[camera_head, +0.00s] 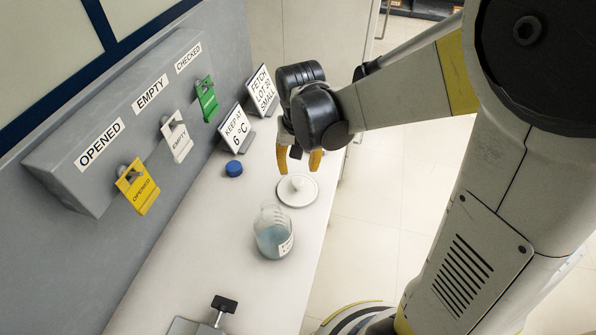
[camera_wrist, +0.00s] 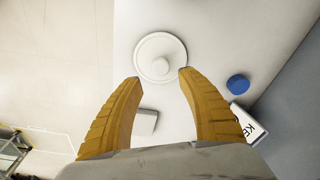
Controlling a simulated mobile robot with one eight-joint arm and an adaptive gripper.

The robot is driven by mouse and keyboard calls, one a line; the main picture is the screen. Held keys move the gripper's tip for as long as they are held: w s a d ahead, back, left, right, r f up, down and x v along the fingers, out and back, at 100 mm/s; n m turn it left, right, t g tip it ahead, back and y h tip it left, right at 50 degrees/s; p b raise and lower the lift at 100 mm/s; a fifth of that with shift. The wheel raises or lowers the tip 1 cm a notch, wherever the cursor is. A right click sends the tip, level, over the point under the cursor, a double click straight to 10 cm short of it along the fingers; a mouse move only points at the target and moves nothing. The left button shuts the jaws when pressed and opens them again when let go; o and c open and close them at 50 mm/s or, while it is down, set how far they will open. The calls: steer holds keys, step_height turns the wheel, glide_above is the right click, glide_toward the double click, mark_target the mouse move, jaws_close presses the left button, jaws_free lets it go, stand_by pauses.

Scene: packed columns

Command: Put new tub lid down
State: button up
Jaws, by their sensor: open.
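A round white lid (camera_head: 297,192) with a small raised knob lies flat on the white counter (camera_head: 180,255), near its right edge. In the wrist view the lid (camera_wrist: 160,57) lies beyond my yellow fingertips, between and ahead of them. My gripper (camera_head: 299,168) is over the far side of the lid, pointing down, with its fingers apart and nothing between them. Its fingers also show spread in the wrist view (camera_wrist: 160,78). Whether a fingertip touches the lid rim cannot be told.
A glass bottle (camera_head: 272,238) with bluish contents stands nearer than the lid. A blue cap (camera_head: 234,168) lies to the left. Sign stands (camera_head: 235,128) are behind it. Yellow, white and green tags (camera_head: 138,188) hang on the grey panel at left.

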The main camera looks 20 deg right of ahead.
steer(key=s+r+n+t, duration=0.2)
steer(key=s+r+t, duration=0.3)
steer(key=s+r, duration=0.6)
steer(key=shift+s+r+n+t+p, duration=0.4)
steer(key=shift+r, duration=0.2)
steer(key=shift+d+f, duration=0.1)
